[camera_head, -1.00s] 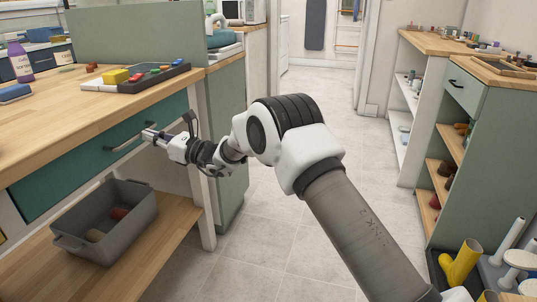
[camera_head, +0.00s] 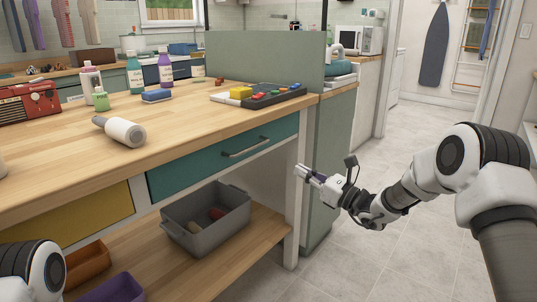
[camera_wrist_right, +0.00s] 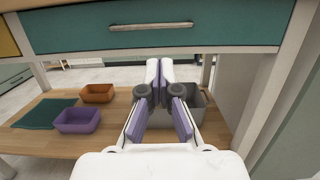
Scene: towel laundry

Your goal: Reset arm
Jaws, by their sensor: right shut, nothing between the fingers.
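My right gripper (camera_head: 304,172) is shut and empty. It hangs in the air in front of the workbench, right of the teal drawer (camera_head: 180,171) and its metal handle (camera_head: 245,147). In the right wrist view the gripper (camera_wrist_right: 159,62) points at the space under that drawer (camera_wrist_right: 230,30), and its purple-padded fingers meet at the tips. The drawer is closed. Part of my left arm shows at the lower left of the head view; its gripper is not in view.
A grey bin (camera_head: 205,240) with small items stands on the lower shelf (camera_head: 260,240), beside orange (camera_head: 88,262) and purple (camera_head: 115,290) trays. Bottles, a sponge (camera_head: 156,96) and a block tray (camera_head: 262,101) lie on the worktop (camera_head: 190,125). Open tiled floor (camera_head: 340,260) lies to the right.

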